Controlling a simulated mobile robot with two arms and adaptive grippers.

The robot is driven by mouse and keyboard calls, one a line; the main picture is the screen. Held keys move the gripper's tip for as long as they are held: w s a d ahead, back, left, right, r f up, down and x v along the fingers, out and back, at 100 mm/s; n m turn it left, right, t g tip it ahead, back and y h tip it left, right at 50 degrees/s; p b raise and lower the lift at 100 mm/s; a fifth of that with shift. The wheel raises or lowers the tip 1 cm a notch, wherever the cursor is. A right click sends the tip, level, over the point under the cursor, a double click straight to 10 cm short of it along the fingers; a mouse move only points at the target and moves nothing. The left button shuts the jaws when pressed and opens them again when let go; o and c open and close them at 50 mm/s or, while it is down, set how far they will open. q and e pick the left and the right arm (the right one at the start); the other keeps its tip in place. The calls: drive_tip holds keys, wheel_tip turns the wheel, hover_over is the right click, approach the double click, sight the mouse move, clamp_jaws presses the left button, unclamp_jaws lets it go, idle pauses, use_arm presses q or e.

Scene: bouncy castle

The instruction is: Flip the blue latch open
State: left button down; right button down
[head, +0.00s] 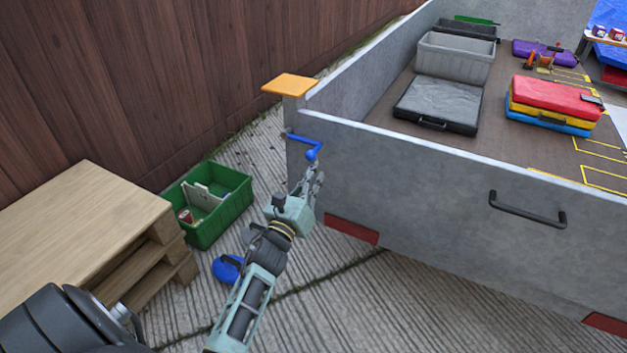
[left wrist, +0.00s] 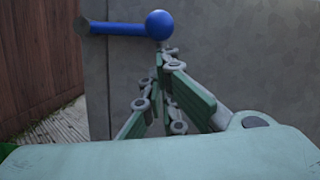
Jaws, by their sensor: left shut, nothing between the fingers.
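The blue latch (head: 306,144) is a bent lever at the left corner of the grey trailer's tailgate. In the left wrist view the blue latch (left wrist: 125,27) shows as a bar ending in a round knob at the right. My left gripper (head: 316,173) is shut and empty, just below the knob. In the left wrist view its fingertips (left wrist: 163,60) are close under the knob; whether they touch it I cannot tell. My right gripper is not in view.
The grey tailgate (head: 440,190) has a black handle (head: 527,209). Cases and a grey crate (head: 455,58) lie in the trailer bed. A green crate (head: 212,208) and wooden pallet (head: 80,215) stand left of my arm. An orange plate (head: 290,85) tops the corner post.

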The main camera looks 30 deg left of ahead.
use_arm(q)
drive_tip(key=shift+r, duration=0.15)
drive_tip(key=shift+r, duration=0.1)
idle(0.3)
